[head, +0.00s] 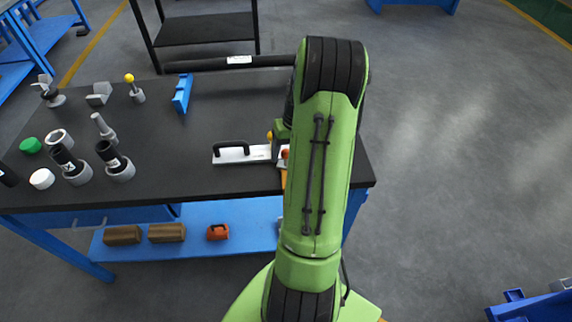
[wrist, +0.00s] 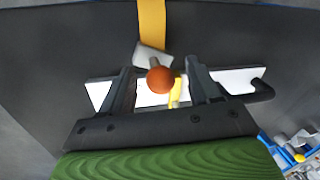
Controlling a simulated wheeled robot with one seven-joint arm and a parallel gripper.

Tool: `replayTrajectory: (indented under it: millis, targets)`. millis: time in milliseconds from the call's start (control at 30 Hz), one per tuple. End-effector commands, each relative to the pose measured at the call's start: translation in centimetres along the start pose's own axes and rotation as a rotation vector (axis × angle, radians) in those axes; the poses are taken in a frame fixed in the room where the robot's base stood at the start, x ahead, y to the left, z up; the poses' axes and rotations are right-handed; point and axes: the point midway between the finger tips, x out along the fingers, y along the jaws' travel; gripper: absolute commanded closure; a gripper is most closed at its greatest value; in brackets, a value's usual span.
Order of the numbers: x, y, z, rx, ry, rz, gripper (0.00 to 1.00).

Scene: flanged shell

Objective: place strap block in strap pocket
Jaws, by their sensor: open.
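In the wrist view, a light grey block with an orange-red ball knob (wrist: 160,79) sits at the end of a yellow-orange strap (wrist: 152,25); I take it to be the strap block. My gripper (wrist: 163,70) is open, with one finger on each side of the knob; I cannot tell whether either touches it. Behind the knob lies a white plate with a black handle (wrist: 235,82), and a small yellow part (wrist: 176,92) shows beside it. In the head view the knob (head: 285,154) shows at the edge of my arm, which hides the gripper. I cannot make out the strap pocket.
The plate (head: 228,155) lies on the dark table (head: 200,130). A blue bracket (head: 182,93) stands behind it. Black-and-grey cylinders (head: 115,162), a green cap (head: 31,145) and a yellow-knobbed piece (head: 133,88) stand at the left. The table between them and the plate is clear.

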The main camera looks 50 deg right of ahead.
Motion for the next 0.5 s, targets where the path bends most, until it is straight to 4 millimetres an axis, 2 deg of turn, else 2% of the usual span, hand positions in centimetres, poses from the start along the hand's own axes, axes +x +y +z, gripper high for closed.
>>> replayTrajectory:
  millis: [67, 267, 500]
  targets:
    - [0.87, 0.00, -0.02, -0.001, 0.000, 0.000, 0.38]
    - [0.85, 0.00, -0.04, -0.001, 0.002, 0.001, 0.38]
    - [0.82, 0.00, -0.04, -0.001, 0.002, 0.001, 0.74]
